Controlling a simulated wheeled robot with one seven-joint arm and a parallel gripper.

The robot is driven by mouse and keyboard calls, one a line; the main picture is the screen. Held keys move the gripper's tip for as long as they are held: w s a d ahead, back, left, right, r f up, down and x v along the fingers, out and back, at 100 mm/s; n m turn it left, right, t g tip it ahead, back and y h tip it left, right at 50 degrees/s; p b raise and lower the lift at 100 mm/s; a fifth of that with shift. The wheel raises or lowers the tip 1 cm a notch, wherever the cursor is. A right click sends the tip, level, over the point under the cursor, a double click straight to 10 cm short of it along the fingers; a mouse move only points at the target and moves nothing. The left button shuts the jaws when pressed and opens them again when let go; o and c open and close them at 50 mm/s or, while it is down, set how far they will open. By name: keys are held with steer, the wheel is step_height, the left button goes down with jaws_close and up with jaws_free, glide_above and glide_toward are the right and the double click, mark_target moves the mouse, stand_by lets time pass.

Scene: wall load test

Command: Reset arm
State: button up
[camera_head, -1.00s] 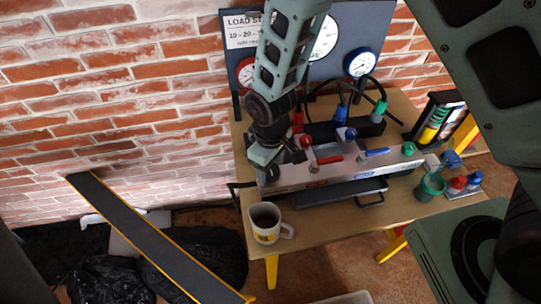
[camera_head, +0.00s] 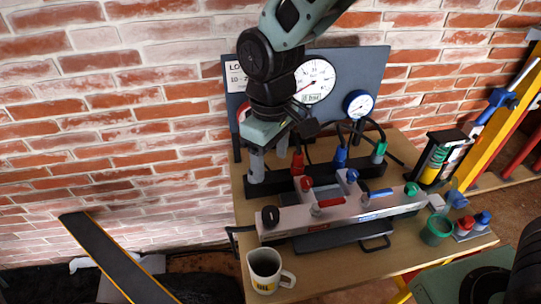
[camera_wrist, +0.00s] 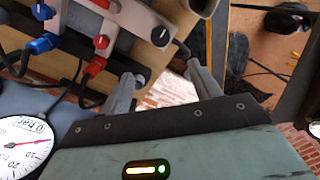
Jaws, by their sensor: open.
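My gripper (camera_head: 270,158) is open and empty, pointing down above the back left part of the wooden table (camera_head: 335,283). It is in front of the lower left of the dark gauge panel (camera_head: 375,75) and behind the left end of the grey valve block (camera_head: 340,210). In the wrist view its two fingers (camera_wrist: 163,88) are spread apart with nothing between them. My arm hides part of the panel's sign and its left gauge.
The valve block carries red, blue, green and black knobs. Hoses with blue (camera_head: 340,156) and green (camera_head: 379,151) fittings stand behind it. A white mug (camera_head: 264,268) is at the table's front left, a green cup (camera_head: 437,229) at the right. A dark plank (camera_head: 105,255) leans at left.

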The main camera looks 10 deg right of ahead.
steer(key=shift+r, duration=0.25)
stand_by(0.3)
steer(key=s+d+r, duration=0.1)
steer(key=s+d, duration=0.1)
steer(key=s, duration=0.7)
steer(key=s+d+r+m, duration=0.1)
steer(key=s+d+r, duration=0.1)
steer(key=s, duration=0.7)
steer(key=shift+d+r+y, duration=0.15)
steer(key=shift+d+y, duration=0.15)
steer(key=shift+d, duration=0.45)
